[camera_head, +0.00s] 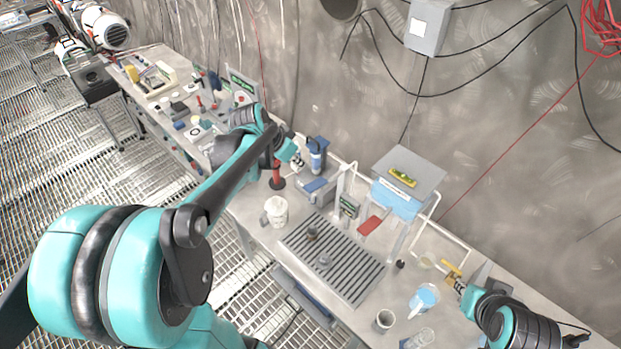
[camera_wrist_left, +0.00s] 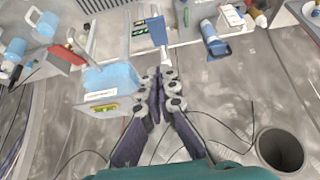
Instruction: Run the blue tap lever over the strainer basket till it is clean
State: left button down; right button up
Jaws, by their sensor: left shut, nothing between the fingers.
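A blue paddle-shaped lever (camera_head: 317,188) is beside the white tap (camera_head: 343,182) behind the grated drain board; it also shows in the left wrist view (camera_wrist_left: 157,30). My left gripper (camera_head: 297,161) is above the bench, left of the tap. In the left wrist view my left gripper (camera_wrist_left: 160,76) is shut and empty, with the lever beyond its tips. A small round pale piece (camera_head: 427,263), possibly the strainer basket, lies near a yellow handle (camera_head: 452,271). My right gripper (camera_head: 463,286) is close to that handle; I cannot tell whether it grips it.
A white jug (camera_head: 275,211) stands left of the drain board (camera_head: 350,280), which bears two small grey items. A blue bottle (camera_head: 317,155) stands behind the left gripper. A blue-and-grey box (camera_head: 400,195) is right of the tap. A blue mug (camera_head: 424,299) and cups crowd the front right.

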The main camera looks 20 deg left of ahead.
pick_arm(q)
jog(key=shift+f, duration=0.1)
send_over(314, 186)
jog(key=f, duration=0.8)
jog(key=shift+s+a+f, duration=0.25)
jog(key=shift+s, duration=0.1)
jog(key=shift+s+a+f, duration=0.1)
jog(key=shift+s+f, duration=0.05)
jog(key=shift+f, duration=0.5)
jog(key=shift+s+f, duration=0.1)
jog(key=shift+f, duration=0.5)
jog(key=shift+s+f, duration=0.25)
jog(key=shift+f, duration=0.45)
